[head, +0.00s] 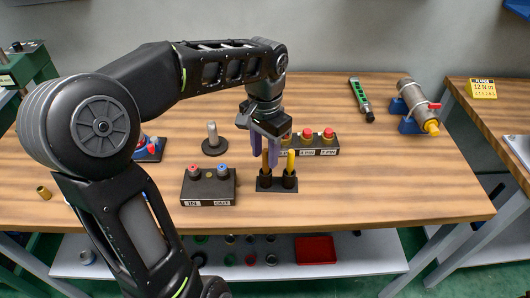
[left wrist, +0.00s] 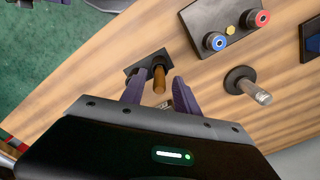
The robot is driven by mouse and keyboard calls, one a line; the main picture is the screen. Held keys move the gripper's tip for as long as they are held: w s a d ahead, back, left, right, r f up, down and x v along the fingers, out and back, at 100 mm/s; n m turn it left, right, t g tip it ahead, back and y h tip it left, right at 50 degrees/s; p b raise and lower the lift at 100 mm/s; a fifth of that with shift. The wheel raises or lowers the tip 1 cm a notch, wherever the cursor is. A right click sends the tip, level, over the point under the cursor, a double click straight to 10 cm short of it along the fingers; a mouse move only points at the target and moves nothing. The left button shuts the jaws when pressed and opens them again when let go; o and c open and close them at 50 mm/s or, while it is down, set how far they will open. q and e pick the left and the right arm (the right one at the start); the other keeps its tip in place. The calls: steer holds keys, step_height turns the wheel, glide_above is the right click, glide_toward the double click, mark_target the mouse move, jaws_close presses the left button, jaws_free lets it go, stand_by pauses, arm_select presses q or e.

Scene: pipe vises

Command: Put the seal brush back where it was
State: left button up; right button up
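A small black holder (head: 278,184) with two cups stands near the front middle of the table. A brown-handled brush (head: 265,162) stands upright in its left cup, and a yellow-handled one (head: 290,161) stands in the right cup. I cannot tell from the labels which is the seal brush. My left gripper (head: 265,153) points down over the left cup, its purple fingers on either side of the brown handle. In the left wrist view the fingers (left wrist: 159,90) are apart, with gaps beside the brown handle (left wrist: 159,80). The brush's lower end is hidden in the cup. My right gripper is out of view.
A black block (head: 208,187) with a red and a blue knob sits left of the holder. A block with red knobs (head: 318,143) stands close behind. A metal post (head: 213,136) stands behind left. The table right of the holder is clear.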

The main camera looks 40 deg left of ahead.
arm_select(q)
step_height(320, 180, up, 6)
steer(key=shift+r, duration=0.1)
step_height(320, 180, up, 6)
steer(key=p, duration=0.4)
steer(key=shift+f+p, duration=0.25)
steer(key=shift+p, duration=0.15)
steer(key=shift+f, duration=0.1)
